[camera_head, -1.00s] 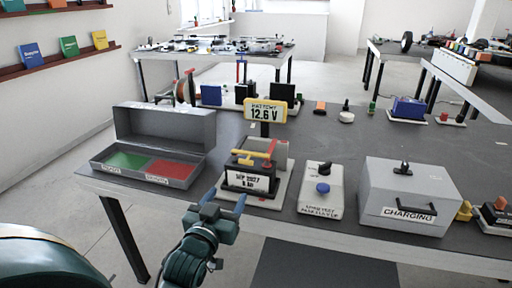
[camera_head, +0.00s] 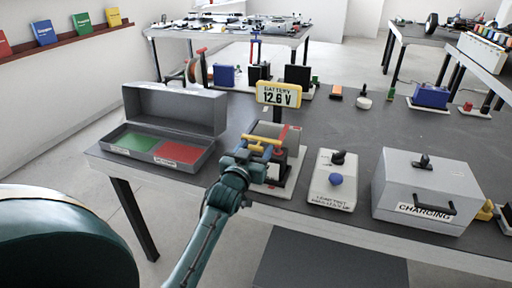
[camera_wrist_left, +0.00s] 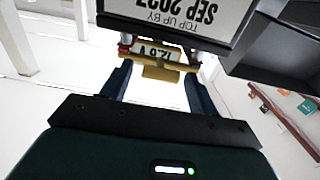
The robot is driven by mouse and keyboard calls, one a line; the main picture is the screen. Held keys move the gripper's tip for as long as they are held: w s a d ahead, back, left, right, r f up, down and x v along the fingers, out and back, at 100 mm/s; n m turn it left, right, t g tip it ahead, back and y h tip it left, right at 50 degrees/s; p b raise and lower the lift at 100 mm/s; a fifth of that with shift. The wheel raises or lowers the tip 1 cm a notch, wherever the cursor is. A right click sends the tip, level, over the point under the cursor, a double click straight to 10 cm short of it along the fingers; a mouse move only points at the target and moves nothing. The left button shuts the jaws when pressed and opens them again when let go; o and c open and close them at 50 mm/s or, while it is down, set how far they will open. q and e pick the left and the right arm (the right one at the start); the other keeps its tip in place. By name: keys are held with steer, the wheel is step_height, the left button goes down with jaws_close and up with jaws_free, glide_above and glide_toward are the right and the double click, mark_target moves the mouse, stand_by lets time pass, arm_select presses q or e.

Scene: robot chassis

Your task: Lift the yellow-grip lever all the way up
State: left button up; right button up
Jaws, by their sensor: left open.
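The yellow-grip lever (camera_head: 264,141) is on the small battery stand on the bench, under the sign reading 12.6 V (camera_head: 279,95). Its yellow grip also shows in the left wrist view (camera_wrist_left: 160,72), running crosswise. My left gripper (camera_head: 250,158) is at the front of the stand and hides most of its label plate. In the left wrist view the blue fingers of my left gripper (camera_wrist_left: 160,84) are apart, with the yellow grip across the gap near their tips. I cannot tell whether they touch it. My right gripper is not in view.
An open grey box (camera_head: 172,109) with green and red floor panels stands to the left. The label plate (camera_wrist_left: 185,20) is close above the fingers in the wrist view.

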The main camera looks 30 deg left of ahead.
arm_select(q)
steer(key=shift+w+a, duration=0.15)
steer(key=shift+w, duration=0.55)
steer(key=shift+c, duration=0.4)
jaws_close()
